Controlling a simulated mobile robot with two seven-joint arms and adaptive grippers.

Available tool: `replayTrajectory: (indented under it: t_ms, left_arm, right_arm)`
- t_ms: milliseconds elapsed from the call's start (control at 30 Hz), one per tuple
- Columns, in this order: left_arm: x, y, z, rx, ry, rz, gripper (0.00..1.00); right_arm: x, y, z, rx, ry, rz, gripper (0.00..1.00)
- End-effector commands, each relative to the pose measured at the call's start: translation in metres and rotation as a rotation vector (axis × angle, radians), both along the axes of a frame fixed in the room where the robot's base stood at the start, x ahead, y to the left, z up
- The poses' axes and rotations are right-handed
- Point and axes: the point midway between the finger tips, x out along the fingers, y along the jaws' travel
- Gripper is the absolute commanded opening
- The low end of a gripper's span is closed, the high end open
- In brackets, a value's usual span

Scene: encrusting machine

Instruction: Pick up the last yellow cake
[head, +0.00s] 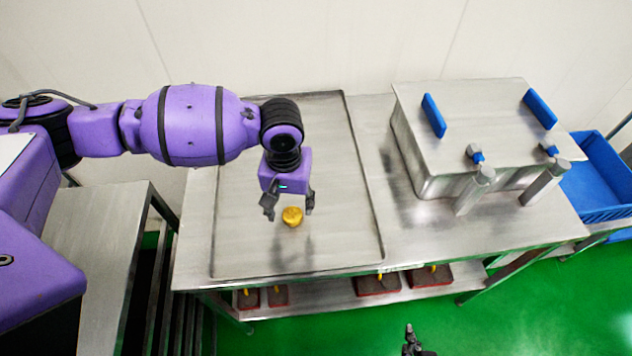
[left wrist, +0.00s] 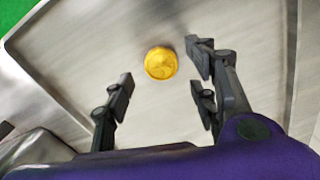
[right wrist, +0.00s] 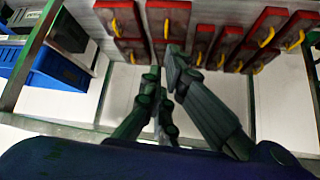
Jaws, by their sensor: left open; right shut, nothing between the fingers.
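A round yellow cake (head: 292,216) lies on the metal tray (head: 340,240) on the steel table. It is the only cake I see on the tray. My left gripper (head: 288,207) is open just above it, pointing down, with the cake showing between its fingers. In the left wrist view the cake (left wrist: 161,63) lies beyond the open fingertips (left wrist: 160,72), nearer the right finger, and it is not held. My right gripper (head: 409,330) is shut and empty, low in front of the table. It also shows in the right wrist view (right wrist: 163,72).
A steel machine (head: 480,120) with blue handles stands on the table right of the tray. A blue crate (head: 598,185) is at the far right. Several red-edged blocks with yellow handles (head: 377,284) sit on the lower shelf. The tray around the cake is clear.

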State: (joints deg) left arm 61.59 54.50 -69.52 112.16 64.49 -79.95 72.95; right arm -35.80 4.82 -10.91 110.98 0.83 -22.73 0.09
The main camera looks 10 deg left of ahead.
Motion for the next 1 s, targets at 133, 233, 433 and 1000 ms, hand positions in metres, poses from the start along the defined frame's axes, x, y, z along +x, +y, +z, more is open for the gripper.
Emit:
replayTrajectory:
  t_ms: [133,233,433,1000]
  left_arm:
    - [0.001,-0.003,-0.023,0.002,0.003,-0.001,0.53]
    - [0.001,-0.003,-0.037,0.001,0.003,0.0,0.53]
    - [0.002,-0.003,-0.048,0.0,-0.001,-0.002,0.53]
    - [0.002,-0.003,-0.047,0.0,-0.001,-0.002,0.07]
  right_arm:
    - [0.009,-0.001,0.003,-0.002,-0.016,0.002,0.0]
    - [0.019,0.0,0.007,-0.002,-0.035,0.006,0.0]
    - [0.022,0.0,0.008,-0.004,-0.041,0.01,0.0]
    - [0.008,-0.005,0.003,-0.012,-0.017,0.008,0.0]
